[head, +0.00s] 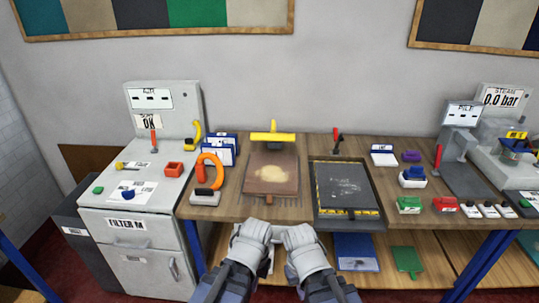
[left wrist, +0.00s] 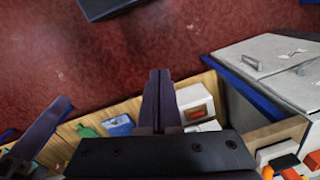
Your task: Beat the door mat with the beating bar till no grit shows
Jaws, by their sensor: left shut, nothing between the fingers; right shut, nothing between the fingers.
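A brown door mat (head: 259,188) lies on the wooden table in the head view, with a pale tan patch of grit (head: 270,172) at its middle. A yellow bar with an upright yellow handle (head: 272,137), which looks like the beating bar, is at the mat's far edge. My left gripper (head: 252,232) and right gripper (head: 300,237) are side by side at the table's front edge, near the mat's near side. Both are shut and empty, apart from the mat and bar. The left gripper's closed fingers (left wrist: 156,100) also show in the left wrist view.
Right of the mat is a dark tray (head: 374,190) with striped edging. An orange-handled tool (head: 211,170) stands left of it. A grey cabinet (head: 135,225) is at the left, and small brushes and blocks (head: 409,204) lie at the right. Red floor (left wrist: 120,45) shows below.

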